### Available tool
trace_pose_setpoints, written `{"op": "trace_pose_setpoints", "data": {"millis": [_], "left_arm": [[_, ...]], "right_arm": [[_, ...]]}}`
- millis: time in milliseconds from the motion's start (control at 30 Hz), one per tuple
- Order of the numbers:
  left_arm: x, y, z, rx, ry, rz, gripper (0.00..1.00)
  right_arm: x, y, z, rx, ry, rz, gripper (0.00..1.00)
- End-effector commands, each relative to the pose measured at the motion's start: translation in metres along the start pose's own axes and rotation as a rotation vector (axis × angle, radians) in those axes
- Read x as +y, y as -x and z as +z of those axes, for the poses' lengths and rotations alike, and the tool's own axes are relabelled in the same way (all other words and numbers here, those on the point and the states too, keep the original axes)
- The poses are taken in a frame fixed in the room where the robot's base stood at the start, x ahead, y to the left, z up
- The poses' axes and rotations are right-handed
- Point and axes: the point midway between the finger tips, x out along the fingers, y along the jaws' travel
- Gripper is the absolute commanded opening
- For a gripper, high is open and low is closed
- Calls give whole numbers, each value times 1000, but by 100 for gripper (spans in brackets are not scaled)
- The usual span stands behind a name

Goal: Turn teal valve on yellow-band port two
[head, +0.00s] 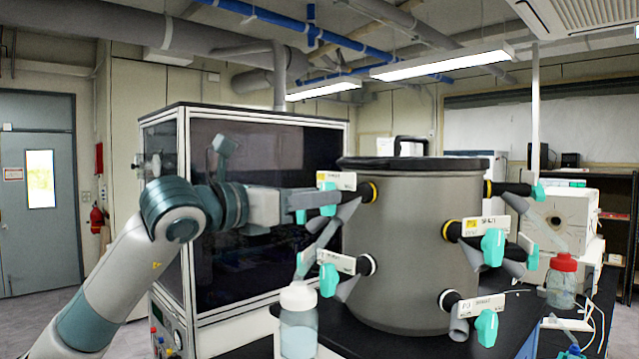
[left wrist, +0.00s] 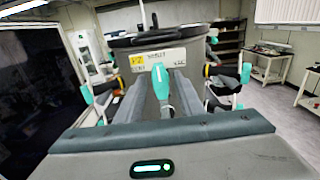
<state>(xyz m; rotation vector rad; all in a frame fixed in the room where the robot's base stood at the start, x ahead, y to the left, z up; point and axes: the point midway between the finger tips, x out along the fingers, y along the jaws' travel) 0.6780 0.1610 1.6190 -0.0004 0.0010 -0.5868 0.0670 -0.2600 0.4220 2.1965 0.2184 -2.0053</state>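The grey drum (head: 410,255) carries several side ports with teal valves. Port two, at its upper left, has a yellow band (head: 374,191) and a label plate (head: 337,181); the left wrist view reads "P2" on the plate's yellow part (left wrist: 137,61). Its teal valve (left wrist: 161,83) stands roughly upright in the left wrist view. My left gripper (head: 305,200) reaches in from the left at this port. Its fingers (left wrist: 158,92) are apart, one on each side of the valve, with gaps visible. The fingertips are partly hidden in the head view. My right gripper is not in view.
Other teal valves sit close by: lower left (head: 329,280), front right (head: 493,247) and lower right (head: 487,328). A clear bottle (head: 298,325) hangs or stands below left. A dark-windowed cabinet (head: 250,150) is behind my arm. A red-capped bottle (head: 563,280) is at right.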

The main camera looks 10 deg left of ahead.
Motion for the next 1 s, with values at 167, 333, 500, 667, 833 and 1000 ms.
{"op": "trace_pose_setpoints", "data": {"millis": [167,333,500,667,833,1000], "left_arm": [[0,-12,0,2,1,1,34],[0,-14,-1,1,0,1,34],[0,-14,-1,1,0,1,34],[0,-14,-1,1,0,1,0],[0,-13,-1,0,-1,1,0],[0,-13,-2,0,-19,1,0]], "right_arm": [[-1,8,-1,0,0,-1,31],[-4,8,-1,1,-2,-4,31],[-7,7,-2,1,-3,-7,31],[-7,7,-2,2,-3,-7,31],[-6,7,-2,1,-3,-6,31],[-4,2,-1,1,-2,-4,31]]}}
